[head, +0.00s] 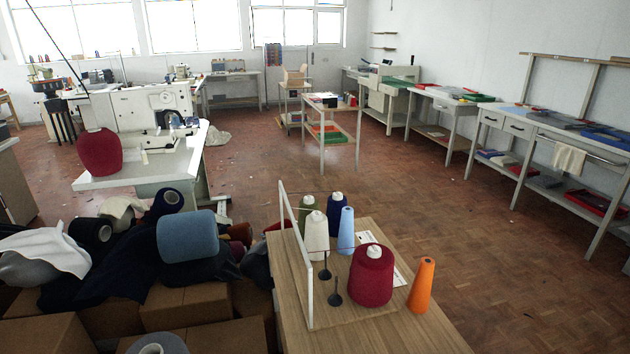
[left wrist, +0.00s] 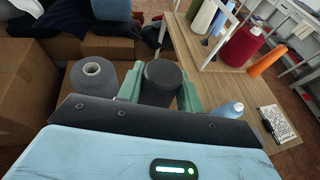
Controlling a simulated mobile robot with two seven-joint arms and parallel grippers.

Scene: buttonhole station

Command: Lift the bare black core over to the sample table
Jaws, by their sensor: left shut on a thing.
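In the left wrist view, my left gripper (left wrist: 161,84) has its green fingers on both sides of a bare dark cylinder, the black core (left wrist: 163,75), and is shut on it. The core's lower part is hidden behind my gripper's body. I do not see this gripper or the held core in the head view. A wooden table (head: 430,325) with yarn cones stands at the front centre; its top (left wrist: 228,88) lies right of the core in the left wrist view. I cannot tell whether it is the sample table. My right gripper is in neither view.
A grey cone (left wrist: 93,78) stands left of my gripper.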

